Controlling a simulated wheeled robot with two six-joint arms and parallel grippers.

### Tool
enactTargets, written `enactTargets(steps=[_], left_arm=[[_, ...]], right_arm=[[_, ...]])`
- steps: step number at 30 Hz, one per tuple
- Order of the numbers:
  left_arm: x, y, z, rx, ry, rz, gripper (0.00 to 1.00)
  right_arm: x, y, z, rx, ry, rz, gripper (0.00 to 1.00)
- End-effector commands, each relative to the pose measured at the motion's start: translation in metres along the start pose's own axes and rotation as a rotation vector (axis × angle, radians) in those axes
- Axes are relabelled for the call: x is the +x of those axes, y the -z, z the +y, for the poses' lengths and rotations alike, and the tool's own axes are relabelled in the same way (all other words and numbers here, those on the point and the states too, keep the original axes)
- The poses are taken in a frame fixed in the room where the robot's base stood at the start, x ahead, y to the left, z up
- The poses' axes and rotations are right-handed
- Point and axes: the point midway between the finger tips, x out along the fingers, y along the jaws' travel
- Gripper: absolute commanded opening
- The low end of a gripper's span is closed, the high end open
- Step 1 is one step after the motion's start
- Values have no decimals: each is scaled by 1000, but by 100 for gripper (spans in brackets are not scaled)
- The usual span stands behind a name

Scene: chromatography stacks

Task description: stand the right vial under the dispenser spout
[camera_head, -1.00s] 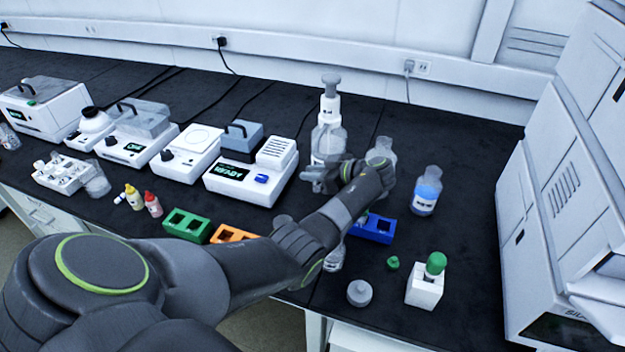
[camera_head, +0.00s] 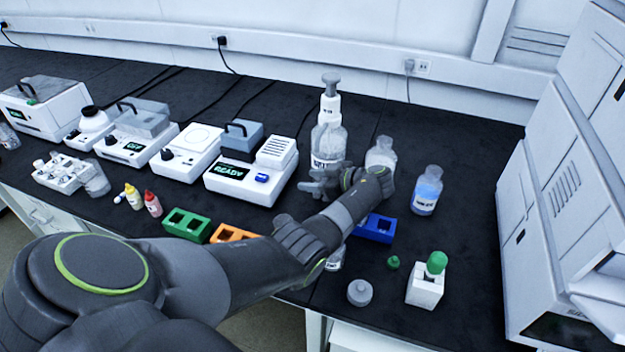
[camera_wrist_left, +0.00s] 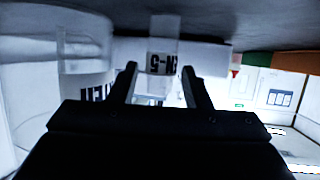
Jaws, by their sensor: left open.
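The dispenser bottle (camera_head: 329,138), clear with a white pump head, stands upright behind my left gripper. I cannot make out its spout clearly. My left gripper (camera_head: 314,187) is in front of the bottle's base in the head view. In the left wrist view, which is upside down, my left gripper (camera_wrist_left: 159,75) is open. A small clear vial (camera_wrist_left: 164,28) with a white, black-lettered label shows between its fingertips; I cannot tell whether they touch it. A large clear vessel (camera_wrist_left: 85,45) shows beside it. The vial is not distinguishable in the head view. My right gripper is out of view.
Left of the bottle stands a white READY device (camera_head: 240,180). Green (camera_head: 187,226), orange (camera_head: 233,234) and blue (camera_head: 374,229) racks lie in front. A clear bottle (camera_head: 381,152) and a blue-liquid bottle (camera_head: 427,190) stand at right. Bare black bench lies right of these.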

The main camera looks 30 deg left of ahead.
Motion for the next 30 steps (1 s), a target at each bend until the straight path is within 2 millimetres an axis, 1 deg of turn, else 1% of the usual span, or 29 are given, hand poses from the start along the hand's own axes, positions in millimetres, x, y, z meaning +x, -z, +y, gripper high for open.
enactTargets(steps=[5, 12, 15, 18, 23, 30], left_arm=[[-24, -2, 1, -1, -4, -4, 44], [-76, -2, 1, -1, -4, -3, 44], [-94, -2, 0, -1, -3, -2, 44], [-107, -1, 1, -1, -2, -2, 44], [-118, 0, 0, 0, -1, -1, 44], [-119, 0, 0, 0, 0, 0, 44]], right_arm=[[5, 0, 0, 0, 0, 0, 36], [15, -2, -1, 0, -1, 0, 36], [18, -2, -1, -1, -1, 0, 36], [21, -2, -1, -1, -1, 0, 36], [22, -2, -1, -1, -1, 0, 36], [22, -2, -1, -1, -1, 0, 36]])
